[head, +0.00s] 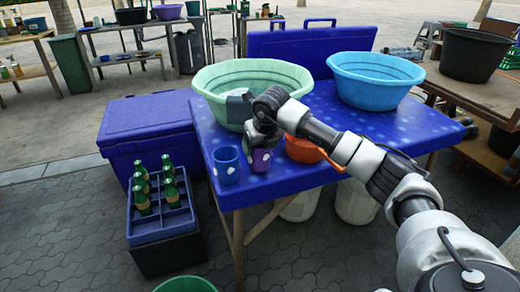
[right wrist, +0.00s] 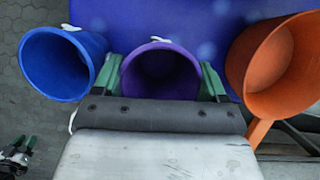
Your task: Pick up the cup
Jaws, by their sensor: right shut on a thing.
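A purple cup (head: 261,160) stands upright near the front edge of the blue table. My right gripper (head: 262,140) comes down over it from above. In the right wrist view, the green fingers lie on both sides of the purple cup (right wrist: 160,72), shut on it, and the cup's open mouth faces the camera. The front of the cup is hidden behind the gripper body. My left gripper is out of the head view.
A blue cup (head: 226,167) stands close left of the purple one, and an orange dipper (head: 302,150) close right. A green basin (head: 225,80) and a light-blue basin (head: 375,80) stand behind on the table (head: 330,125). A bottle crate (head: 160,222) is at lower left.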

